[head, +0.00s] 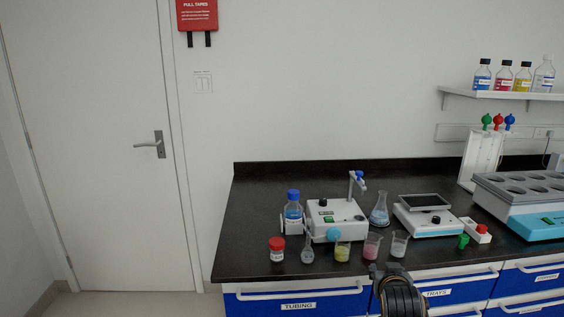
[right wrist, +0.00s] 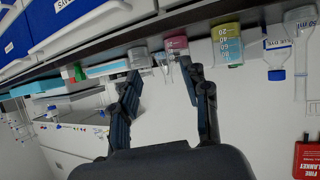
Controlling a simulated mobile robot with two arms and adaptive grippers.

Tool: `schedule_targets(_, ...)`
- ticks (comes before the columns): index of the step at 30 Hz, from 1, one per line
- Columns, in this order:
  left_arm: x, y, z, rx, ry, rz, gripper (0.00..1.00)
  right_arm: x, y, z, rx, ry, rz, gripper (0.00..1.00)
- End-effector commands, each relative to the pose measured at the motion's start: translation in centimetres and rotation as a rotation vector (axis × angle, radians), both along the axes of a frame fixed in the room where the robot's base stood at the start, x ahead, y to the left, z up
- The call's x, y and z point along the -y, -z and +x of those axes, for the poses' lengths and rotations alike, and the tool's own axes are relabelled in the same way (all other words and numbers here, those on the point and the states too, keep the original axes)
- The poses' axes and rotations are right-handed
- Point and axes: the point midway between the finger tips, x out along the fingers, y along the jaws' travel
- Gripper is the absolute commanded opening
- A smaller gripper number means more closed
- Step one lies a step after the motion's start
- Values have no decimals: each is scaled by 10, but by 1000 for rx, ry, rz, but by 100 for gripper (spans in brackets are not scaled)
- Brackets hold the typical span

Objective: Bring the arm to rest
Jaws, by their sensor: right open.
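My right gripper (right wrist: 166,78) is open in the right wrist view, its two dark fingers spread apart with nothing held between them. That view is turned over, so the bench edge runs along its top. A clear beaker (right wrist: 140,58), a pink beaker (right wrist: 177,44) and a yellow beaker (right wrist: 228,45) show beyond the fingertips, apart from them as far as I can tell. In the head view a dark ribbed part of my arm (head: 401,296) is at the bottom, in front of the drawers. My left gripper is not in view.
The black bench (head: 250,205) holds a distiller unit (head: 334,217), a blue-capped bottle (head: 293,214), a red-capped jar (head: 277,250), a flask (head: 380,210), a balance (head: 428,216) and a water bath (head: 525,200). Blue drawers (head: 300,303) lie below. A door (head: 90,130) stands at left.

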Motion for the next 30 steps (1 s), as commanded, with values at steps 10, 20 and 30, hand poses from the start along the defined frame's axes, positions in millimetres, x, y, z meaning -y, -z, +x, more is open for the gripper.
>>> schedule_targets(10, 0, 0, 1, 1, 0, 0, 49, -19, 140, -218, -448, -127, 16, 46)
schedule_targets(20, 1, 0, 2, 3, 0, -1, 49, -43, 164, -340, -678, -240, 42, 46)
schedule_targets(30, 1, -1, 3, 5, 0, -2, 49, -59, 173, -414, -829, -322, 65, 46)
